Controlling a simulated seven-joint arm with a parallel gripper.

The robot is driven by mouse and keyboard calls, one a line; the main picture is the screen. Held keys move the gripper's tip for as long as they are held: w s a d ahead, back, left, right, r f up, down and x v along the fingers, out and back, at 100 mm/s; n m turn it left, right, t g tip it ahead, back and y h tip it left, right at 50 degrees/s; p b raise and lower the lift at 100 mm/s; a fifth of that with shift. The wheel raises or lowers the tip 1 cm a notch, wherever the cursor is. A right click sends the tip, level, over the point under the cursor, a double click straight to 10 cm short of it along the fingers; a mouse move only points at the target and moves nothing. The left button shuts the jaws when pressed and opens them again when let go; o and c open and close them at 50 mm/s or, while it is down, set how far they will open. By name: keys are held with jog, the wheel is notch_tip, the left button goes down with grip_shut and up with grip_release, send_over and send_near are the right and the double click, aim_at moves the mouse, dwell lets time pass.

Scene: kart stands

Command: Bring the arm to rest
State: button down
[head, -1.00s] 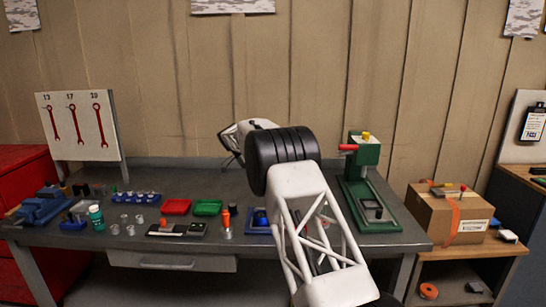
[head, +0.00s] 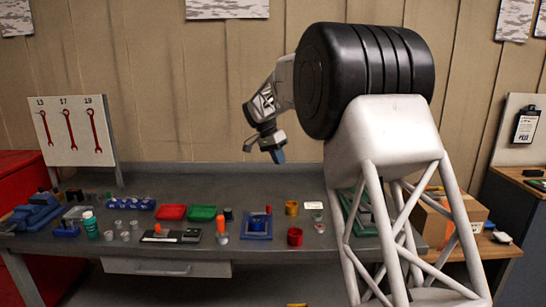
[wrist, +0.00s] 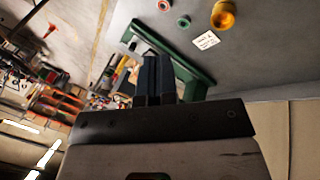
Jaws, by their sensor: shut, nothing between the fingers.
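My gripper (head: 274,147) hangs in the air above the back of the grey workbench (head: 280,180) in the head view, with its fingers pointing down. In the wrist view my gripper (wrist: 156,58) shows its two dark fingers side by side and touching, with nothing between them. It is clear of everything on the bench.
On the bench stand a red tray (head: 171,212), a green tray (head: 203,213), a blue fixture (head: 256,226), a yellow cup (head: 291,208) and a red cup (head: 295,237). A wrench board (head: 72,131) stands at the left. A cardboard box (head: 462,217) is partly hidden at the right.

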jog(key=s+d+r+n+t+y, duration=0.15)
jog(key=s+d, duration=0.25)
jog(key=s, duration=0.6)
jog(key=s+d+r+n, duration=0.2)
jog(key=s+d+r, duration=0.15)
jog(key=s, duration=0.75)
jog(key=s+d+r+n+y, duration=0.1)
jog(key=s+d, duration=0.4)
jog(key=s, duration=0.5)
jog(key=s+d+f+n, duration=0.1)
jog(key=s+f, duration=0.2)
jog(key=s, duration=0.7)
jog(key=s+d+f+n+t+y, duration=0.1)
jog(key=s+f, duration=0.3)
jog(key=s, duration=0.6)
jog(key=s+d+f+n+t+y, duration=0.1)
jog(key=s+f, duration=0.3)
jog(key=s, duration=0.5)
jog(key=shift+s+d+n, duration=0.4)
jog(key=shift+d+n, duration=0.05)
jog(key=shift+n, duration=0.1)
jog(key=shift+t, duration=0.25)
